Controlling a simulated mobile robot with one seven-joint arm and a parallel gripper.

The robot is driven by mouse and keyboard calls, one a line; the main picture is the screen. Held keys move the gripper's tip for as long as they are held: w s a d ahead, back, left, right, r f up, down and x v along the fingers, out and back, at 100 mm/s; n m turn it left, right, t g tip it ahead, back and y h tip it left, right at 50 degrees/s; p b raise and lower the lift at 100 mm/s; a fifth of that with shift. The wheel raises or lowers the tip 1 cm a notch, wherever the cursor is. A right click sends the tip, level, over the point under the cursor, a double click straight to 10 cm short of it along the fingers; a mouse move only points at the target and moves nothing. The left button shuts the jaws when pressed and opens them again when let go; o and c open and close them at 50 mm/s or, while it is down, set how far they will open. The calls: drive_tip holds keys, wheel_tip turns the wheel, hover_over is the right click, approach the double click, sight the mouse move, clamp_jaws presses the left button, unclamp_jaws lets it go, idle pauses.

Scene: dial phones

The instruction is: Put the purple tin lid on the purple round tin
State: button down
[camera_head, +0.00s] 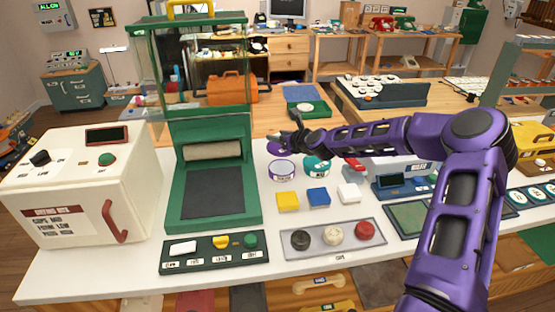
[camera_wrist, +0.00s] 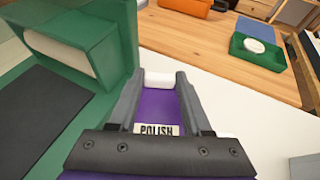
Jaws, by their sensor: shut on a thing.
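The purple round tin (camera_head: 282,171) stands on the white worktop in the head view, with a pale label on its front and a light top inside a purple rim. The purple tin lid (camera_head: 275,147) shows just behind and above it, under my gripper (camera_head: 285,138). In the wrist view, my gripper (camera_wrist: 158,80) is shut on a white piece between its fingertips. The purple surface of the lid (camera_wrist: 158,104), with a "POLISH" label, lies below it. The exact gap between lid and tin cannot be told.
A teal tin (camera_head: 317,164) stands close to the right of the purple tin. A green press-like machine (camera_head: 213,170) stands at the left. A grey tray (camera_head: 375,245) holds three knobs.

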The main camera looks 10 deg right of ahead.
sight(279, 164)
wheel_tip(279, 164, down, 8)
drive_tip(key=shift+r, duration=0.15)
idle(0.3)
drive_tip(key=shift+f+b, duration=0.2)
drive_tip(key=shift+b, duration=0.1)
drive_tip(key=shift+c, duration=1.7)
unclamp_jaws()
drive_tip(key=shift+r, duration=0.1)
drive_tip(key=shift+s+r, duration=0.1)
drive_tip(key=shift+r, duration=0.1)
drive_tip(key=v, duration=1.2)
drive_tip(key=shift+p, duration=0.35)
